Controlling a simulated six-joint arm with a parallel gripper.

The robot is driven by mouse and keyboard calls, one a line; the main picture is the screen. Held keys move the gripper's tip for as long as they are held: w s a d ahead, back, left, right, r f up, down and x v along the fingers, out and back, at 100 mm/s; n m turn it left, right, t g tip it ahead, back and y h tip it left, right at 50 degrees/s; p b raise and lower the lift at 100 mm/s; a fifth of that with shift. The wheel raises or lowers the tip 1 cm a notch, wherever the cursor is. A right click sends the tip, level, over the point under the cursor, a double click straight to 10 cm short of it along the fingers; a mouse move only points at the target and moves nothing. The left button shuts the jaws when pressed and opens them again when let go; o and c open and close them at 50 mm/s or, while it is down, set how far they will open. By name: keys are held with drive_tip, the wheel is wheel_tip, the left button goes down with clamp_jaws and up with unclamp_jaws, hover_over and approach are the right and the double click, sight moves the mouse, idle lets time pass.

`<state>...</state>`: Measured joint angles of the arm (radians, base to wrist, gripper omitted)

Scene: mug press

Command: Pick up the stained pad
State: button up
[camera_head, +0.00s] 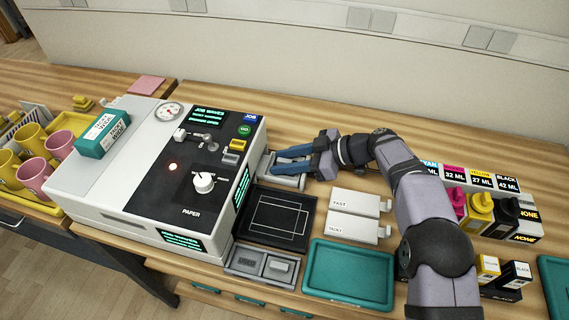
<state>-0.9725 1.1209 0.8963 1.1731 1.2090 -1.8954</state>
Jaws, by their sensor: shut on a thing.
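My gripper (293,160), with blue fingers, is low over the grey tray (298,184) just right of the press. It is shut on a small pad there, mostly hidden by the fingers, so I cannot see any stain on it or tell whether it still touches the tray. A second grey tray (262,279) with two compartments lies at the front. Its right compartment holds a light grey block (280,266); its left one bears a dark label and looks empty.
The white press (110,185) stands close at left. A black framed plate (278,218), two white boxes (352,216) and a teal tray (348,275) lie in front of my gripper. Ink bottles (480,208) stand at right. Mugs (35,172) are far left. Bare wood lies behind.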

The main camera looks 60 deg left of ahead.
sight(285, 160)
wheel_tip(285, 160, up, 9)
drive_tip(key=shift+r+b, duration=0.1)
drive_tip(key=shift+b, duration=0.6)
